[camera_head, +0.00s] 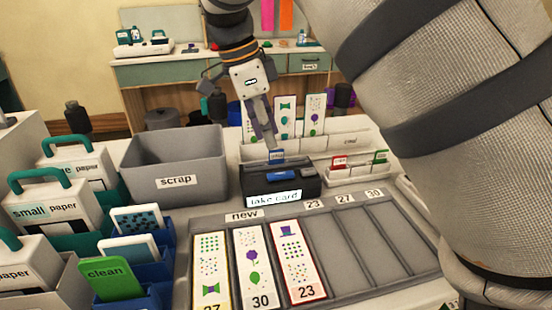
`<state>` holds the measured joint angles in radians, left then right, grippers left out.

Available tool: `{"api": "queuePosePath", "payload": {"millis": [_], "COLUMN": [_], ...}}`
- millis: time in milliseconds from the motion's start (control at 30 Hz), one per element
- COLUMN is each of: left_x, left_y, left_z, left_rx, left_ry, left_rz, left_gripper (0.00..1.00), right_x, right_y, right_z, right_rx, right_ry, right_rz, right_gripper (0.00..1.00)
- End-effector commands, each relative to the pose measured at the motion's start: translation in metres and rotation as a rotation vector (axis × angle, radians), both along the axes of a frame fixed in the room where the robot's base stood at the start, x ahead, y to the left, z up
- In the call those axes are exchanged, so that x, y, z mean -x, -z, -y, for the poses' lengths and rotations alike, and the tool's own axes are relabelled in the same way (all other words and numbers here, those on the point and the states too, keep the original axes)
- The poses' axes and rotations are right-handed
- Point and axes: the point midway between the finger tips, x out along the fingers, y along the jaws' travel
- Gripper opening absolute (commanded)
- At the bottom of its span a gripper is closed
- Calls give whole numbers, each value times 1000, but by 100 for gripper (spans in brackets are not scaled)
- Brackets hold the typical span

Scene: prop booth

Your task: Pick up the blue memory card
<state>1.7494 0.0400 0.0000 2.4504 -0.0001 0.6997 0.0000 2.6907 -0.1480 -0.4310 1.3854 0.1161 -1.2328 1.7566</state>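My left gripper is not in view.
A grey scrap bin (172,190) stands left of the box. A light rack (345,175) with red and green cards is at its right. In front lies a divided grey tray (320,212) with several printed strips. Paper boxes (60,205) crowd the left.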

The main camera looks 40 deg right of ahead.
Motion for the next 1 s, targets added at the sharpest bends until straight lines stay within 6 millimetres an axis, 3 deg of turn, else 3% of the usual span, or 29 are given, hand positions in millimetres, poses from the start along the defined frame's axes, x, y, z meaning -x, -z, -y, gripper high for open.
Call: {"api": "queuePosePath", "payload": {"millis": [200, 300, 467, 633, 1000], "left_x": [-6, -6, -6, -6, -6], "left_y": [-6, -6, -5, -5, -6], "left_z": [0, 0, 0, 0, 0], "left_rx": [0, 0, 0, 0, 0], "left_ry": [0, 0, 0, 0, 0], "left_rz": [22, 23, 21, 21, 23], "left_gripper": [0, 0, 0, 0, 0], "right_x": [8, 9, 8, 8, 9], "right_y": [34, 41, 41, 41, 40], "right_z": [14, 15, 15, 15, 15], "right_rx": [-2, -1, -1, 0, -1], "right_ry": [1, 1, 0, 0, -1], "right_rz": [1, 2, 2, 1, 3], "right_gripper": [28, 28, 28, 0, 0]}}
